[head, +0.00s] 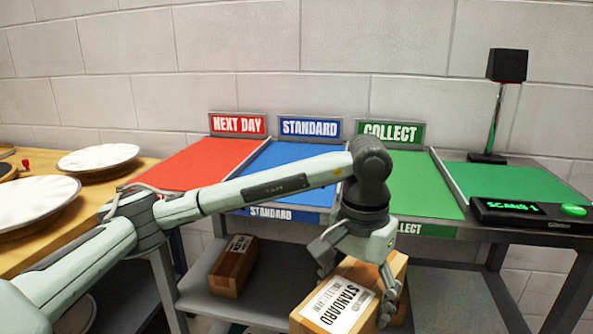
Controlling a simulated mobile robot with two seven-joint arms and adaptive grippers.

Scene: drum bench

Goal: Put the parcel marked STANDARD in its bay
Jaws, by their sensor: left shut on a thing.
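The parcel marked STANDARD (313,314) is a brown box with a white label, low at the front of the bench. My left gripper (358,296) comes down over it from above and is shut on it, one finger on each side. The lower part of the parcel is cut off by the picture's bottom edge. The STANDARD bay (278,158) is the blue surface under the blue STANDARD sign (310,128). Its bare top shows no parcel, though my left arm hides part of it. My right gripper is not in view.
The red NEXT DAY bay (190,163) lies left of the blue one, the green COLLECT bay (415,182) right. A scanner unit (530,212) reads "SCANS 1". Another brown parcel (233,268) sits on the lower shelf. Drums (98,158) stand on the wooden bench at left.

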